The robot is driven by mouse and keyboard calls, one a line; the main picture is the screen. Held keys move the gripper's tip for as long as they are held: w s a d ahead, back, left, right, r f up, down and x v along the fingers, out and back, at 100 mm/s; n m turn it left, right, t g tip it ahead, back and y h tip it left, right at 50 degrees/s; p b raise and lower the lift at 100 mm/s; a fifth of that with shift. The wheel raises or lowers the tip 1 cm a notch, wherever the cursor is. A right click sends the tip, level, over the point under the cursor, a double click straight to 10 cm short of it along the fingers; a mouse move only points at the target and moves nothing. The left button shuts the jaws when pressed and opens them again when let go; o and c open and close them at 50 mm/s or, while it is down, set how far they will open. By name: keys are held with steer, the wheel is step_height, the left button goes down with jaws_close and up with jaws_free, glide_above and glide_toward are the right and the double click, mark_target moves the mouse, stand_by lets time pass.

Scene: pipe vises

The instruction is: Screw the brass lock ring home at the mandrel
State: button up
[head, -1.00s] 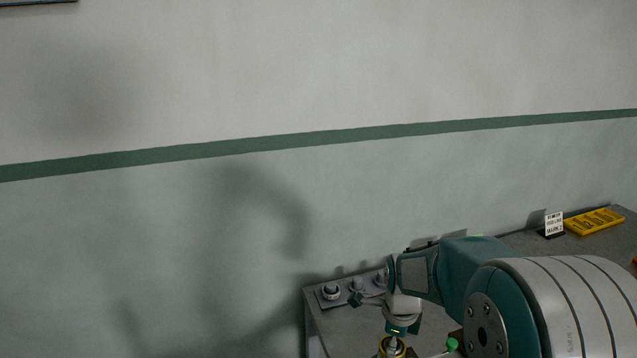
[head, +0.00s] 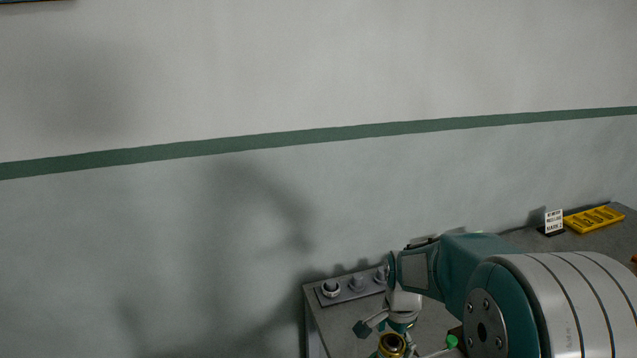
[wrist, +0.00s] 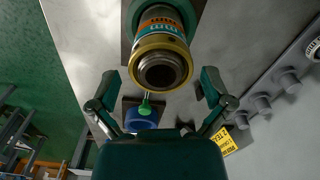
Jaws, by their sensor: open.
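The brass lock ring (wrist: 160,50) sits around the end of the mandrel (wrist: 162,75), whose dark bore faces the wrist camera. Orange and teal bands show on the body behind the ring. In the head view the ring (head: 391,345) is at the bottom edge, partly cut off. My gripper (wrist: 159,76) is open in the wrist view, with one finger on each side of the mandrel end and visible gaps to both. In the head view one finger of my gripper shows left of and above the ring. How far the ring is threaded on cannot be told.
A plate with several round pegs (head: 357,284) stands on the grey bench by the wall. A green-knobbed handle (head: 452,342) is close right of the ring. A blue round part (wrist: 141,119) lies below it. A yellow tray (head: 594,219) and small sign (head: 553,222) stand far right.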

steer(key=n, duration=0.6)
steer(key=shift+n, duration=0.4)
steer(key=n, duration=0.5)
steer(key=shift+w, duration=0.1)
steer(key=shift+a, duration=0.1)
steer(key=c, duration=1.1)
steer(key=m, duration=0.6)
steer(key=shift+m, duration=0.3)
steer(key=m, duration=0.3)
steer(key=shift+s, duration=0.2)
steer(key=m, duration=0.4)
steer(key=shift+f+m, duration=0.1)
steer(key=shift+m, duration=0.2)
